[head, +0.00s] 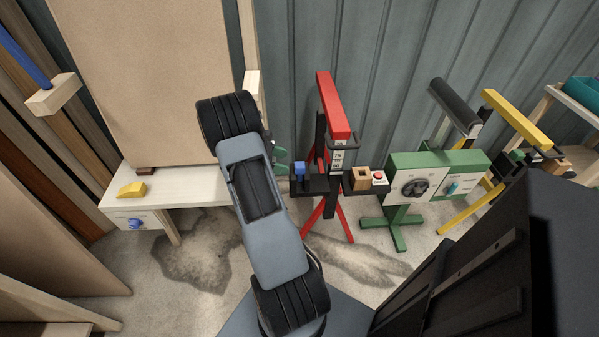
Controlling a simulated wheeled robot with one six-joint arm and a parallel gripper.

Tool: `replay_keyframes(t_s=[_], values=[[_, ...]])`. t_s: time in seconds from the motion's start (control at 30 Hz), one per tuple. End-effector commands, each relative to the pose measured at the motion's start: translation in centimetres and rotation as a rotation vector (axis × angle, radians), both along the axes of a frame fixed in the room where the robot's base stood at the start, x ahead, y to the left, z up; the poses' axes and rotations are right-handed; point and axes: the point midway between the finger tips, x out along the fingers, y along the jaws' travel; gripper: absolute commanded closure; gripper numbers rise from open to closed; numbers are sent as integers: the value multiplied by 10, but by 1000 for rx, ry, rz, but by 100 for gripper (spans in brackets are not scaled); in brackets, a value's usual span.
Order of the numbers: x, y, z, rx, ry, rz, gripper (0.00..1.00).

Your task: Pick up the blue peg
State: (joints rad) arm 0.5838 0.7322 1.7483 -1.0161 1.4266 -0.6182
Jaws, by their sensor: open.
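A small blue block-like piece (299,169), which looks like the blue peg, stands on the left end of a black shelf (312,187) on the red stand. My gripper (281,161) shows only in part, as green fingertips poking out from behind my arm. It is open, just left of the blue piece, with a small gap between them in the picture. My arm hides the rest of the gripper. A tan block with a dark opening (361,175) sits on the shelf's right end.
A red button (379,176) is beside the tan block. The red stand's post (333,105) rises behind the shelf. A white table (190,193) with a yellow wedge (132,189) is at left. A green machine (437,175) stands at right. A blue rod (22,50) is at upper left.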

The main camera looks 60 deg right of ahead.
Motion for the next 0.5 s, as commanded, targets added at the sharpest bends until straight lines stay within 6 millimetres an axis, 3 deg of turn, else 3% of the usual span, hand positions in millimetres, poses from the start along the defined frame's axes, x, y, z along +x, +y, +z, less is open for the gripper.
replay_keyframes(t_s=[0.5], values=[[-25, -20, -17, 1, -1, -1, 32]])
